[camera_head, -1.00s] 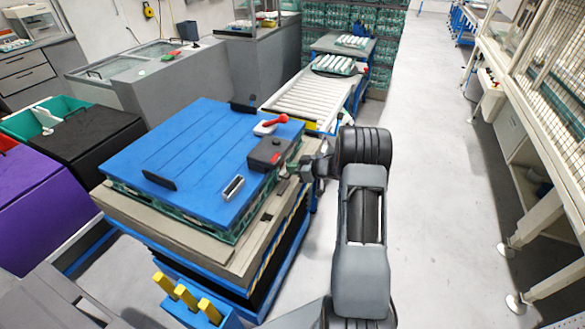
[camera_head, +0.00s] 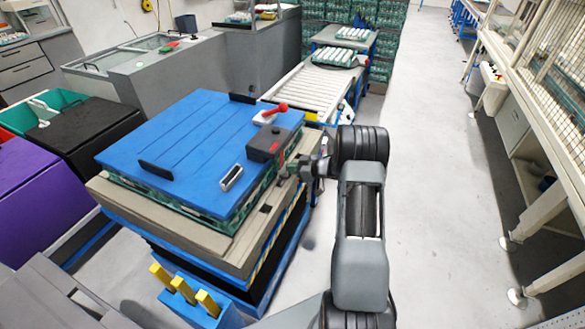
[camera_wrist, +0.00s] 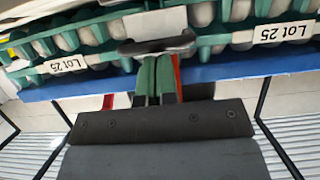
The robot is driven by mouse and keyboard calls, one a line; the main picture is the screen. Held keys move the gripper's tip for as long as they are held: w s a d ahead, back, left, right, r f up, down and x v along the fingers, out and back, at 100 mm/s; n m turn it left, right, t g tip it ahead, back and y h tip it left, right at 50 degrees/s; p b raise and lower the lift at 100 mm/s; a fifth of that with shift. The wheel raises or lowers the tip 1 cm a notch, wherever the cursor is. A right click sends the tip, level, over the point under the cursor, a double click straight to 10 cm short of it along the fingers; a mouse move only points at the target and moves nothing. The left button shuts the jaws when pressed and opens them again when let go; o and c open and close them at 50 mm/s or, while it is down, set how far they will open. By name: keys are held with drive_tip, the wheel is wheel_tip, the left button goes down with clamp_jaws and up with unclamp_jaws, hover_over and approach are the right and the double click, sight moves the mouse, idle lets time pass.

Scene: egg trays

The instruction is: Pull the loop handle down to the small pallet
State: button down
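The loop handle (camera_wrist: 157,46) is a dark grey bar with rounded ends, lying across the tips of my gripper (camera_wrist: 155,62) in the wrist view. The green-padded fingers are close together and appear shut on it; the exact contact is hidden. A red strip (camera_wrist: 177,76) runs beside the fingers. In the head view my gripper (camera_head: 290,171) is at the right side of the stack, just below and right of a dark box (camera_head: 265,143) with a red mark. The small pallet cannot be told surely; a blue edge (camera_wrist: 230,71) lies under the egg trays in the wrist view.
The blue top board (camera_head: 190,140) covers the stack and carries a red lever (camera_head: 275,110) and a grey loop-shaped fitting (camera_head: 231,178). Egg trays (camera_wrist: 105,50) with lot labels are close to my gripper. A roller conveyor (camera_head: 310,88) stands behind. The right floor (camera_head: 430,180) is clear.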

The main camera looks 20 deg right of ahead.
drive_tip(key=shift+f, duration=0.55)
drive_tip(key=shift+r, duration=0.25)
drive_tip(key=r+p+v, duration=0.2)
drive_tip(key=p+v, duration=0.5)
drive_tip(key=v, duration=0.5)
drive_tip(key=shift+w+a, duration=0.3)
drive_tip(key=shift+f, duration=0.1)
